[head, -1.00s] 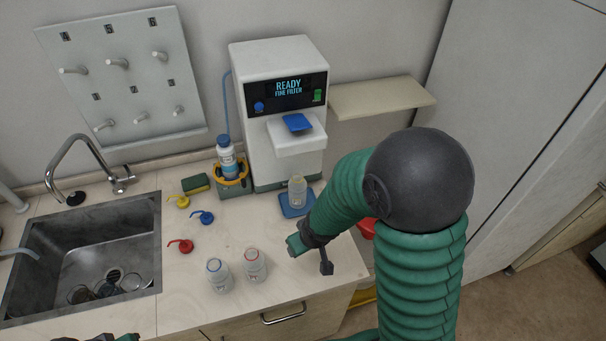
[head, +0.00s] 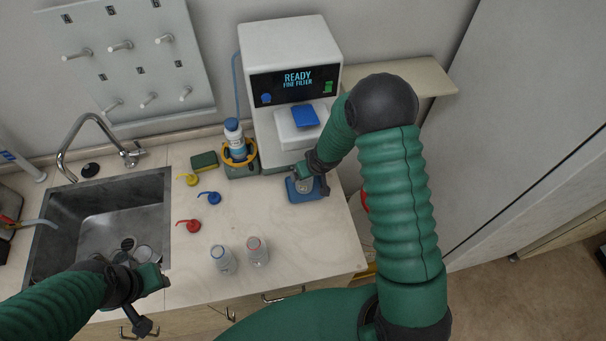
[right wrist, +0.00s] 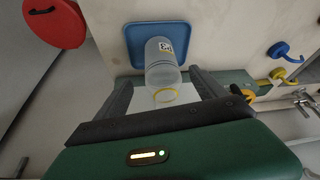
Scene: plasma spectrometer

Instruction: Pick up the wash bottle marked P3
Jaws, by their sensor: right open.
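A clear, open-topped bottle (head: 304,185) stands on a blue pad (head: 293,195) in front of the white machine. Contact with the fingers is not clear. Two other clear bottles stand at the counter front, one blue-ringed (head: 223,261) and one red-ringed (head: 257,253). My left gripper (head: 155,303) is open and empty by the sink's front edge.
The white machine (head: 290,50) reads READY FINE FILTER. A blue-capped bottle (head: 234,140) sits in a holder beside it. Yellow (head: 188,179), blue (head: 208,197) and red (head: 188,225) spouted caps lie left. The sink (head: 125,215) holds glassware. The counter's middle is clear.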

